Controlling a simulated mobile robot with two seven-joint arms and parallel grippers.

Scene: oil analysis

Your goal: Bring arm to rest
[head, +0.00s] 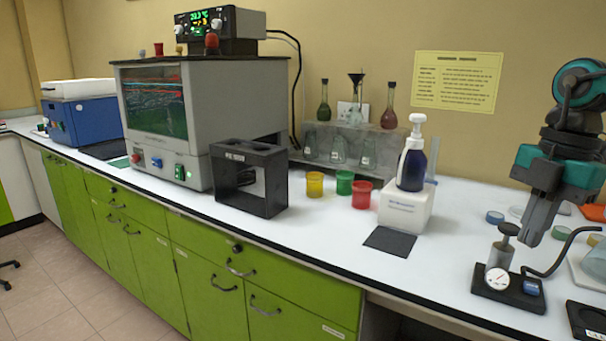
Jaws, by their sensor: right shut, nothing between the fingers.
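My right arm comes in at the right edge of the head view. My right gripper (532,238) points down and is shut with nothing in it. It hangs above the right part of the white bench, just behind and to the right of a small device with a round gauge (498,279). I cannot tell exactly how far its tips are above the bench top. My left gripper is not in view.
A pump bottle (411,165) stands on a white box (405,212), left of my gripper. Yellow, green and red cups (361,195) stand further left. A black frame (270,185) and large grey machine (205,115) follow. Bare bench (440,255) lies front right.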

